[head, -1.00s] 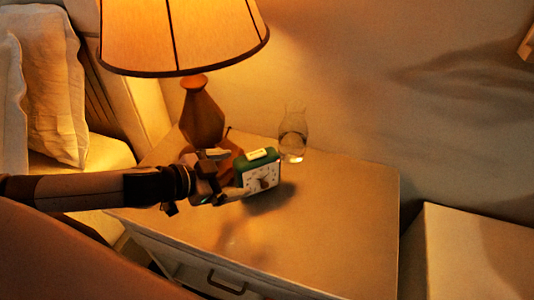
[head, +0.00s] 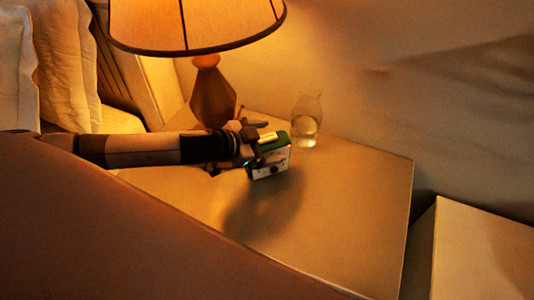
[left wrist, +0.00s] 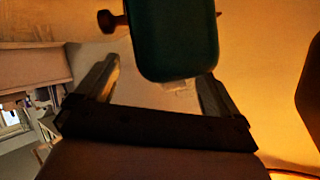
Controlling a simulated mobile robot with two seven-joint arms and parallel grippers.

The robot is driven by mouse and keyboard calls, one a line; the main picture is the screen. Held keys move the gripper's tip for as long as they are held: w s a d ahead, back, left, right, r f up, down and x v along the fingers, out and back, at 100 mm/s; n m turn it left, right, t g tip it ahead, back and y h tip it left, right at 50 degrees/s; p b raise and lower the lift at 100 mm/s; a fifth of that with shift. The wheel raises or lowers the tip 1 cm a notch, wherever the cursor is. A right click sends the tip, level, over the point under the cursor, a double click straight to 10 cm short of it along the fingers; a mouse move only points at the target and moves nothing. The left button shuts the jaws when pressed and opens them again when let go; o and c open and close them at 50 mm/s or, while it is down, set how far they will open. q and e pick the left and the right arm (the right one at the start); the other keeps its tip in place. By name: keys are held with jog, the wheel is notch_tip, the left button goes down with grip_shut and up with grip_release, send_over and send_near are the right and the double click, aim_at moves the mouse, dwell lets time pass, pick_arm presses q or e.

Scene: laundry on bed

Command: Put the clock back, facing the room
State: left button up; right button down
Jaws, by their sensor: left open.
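The clock (head: 271,170) is a small green box with a white face and a yellow top button. It is at the nightstand, right of the lamp base, its face towards the front of the picture. I cannot tell whether its underside touches the top. My left gripper (head: 254,147) is at the clock's left and back side, partly covering it. In the left wrist view, the dark green clock back (left wrist: 175,40) lies between the spread fingers of the left gripper (left wrist: 162,74), with a gap on the left. My right gripper is not in view.
The nightstand (head: 345,205) has free room in front and to the right. A lamp (head: 212,95) stands close behind my left gripper, its shade overhead. A clear glass (head: 306,125) stands just behind the clock. A pale box-like piece (head: 485,250) is at the right.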

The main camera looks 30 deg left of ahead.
pick_arm(q)
jog(key=shift+w+d+f, duration=0.1)
jog(key=shift+w+f, duration=0.05)
jog(key=shift+w, duration=0.1)
grip_shut()
notch_tip(320, 180, up, 10)
jog(key=shift+r+p, duration=0.1)
jog(key=shift+p, duration=0.85)
jog(key=s+d+r, duration=0.1)
jog(key=s+d, duration=0.3)
jog(key=d, duration=0.4)
jog(key=s+a+n+t+y, duration=0.1)
jog(key=s+a+n+y, duration=0.3)
jog(key=a+n+y, duration=0.1)
jog(key=shift+s+a+r+y, duration=0.25)
jog(key=shift+a+r+y, duration=0.1)
jog(key=shift+a, duration=0.4)
jog(key=shift+n, duration=0.3)
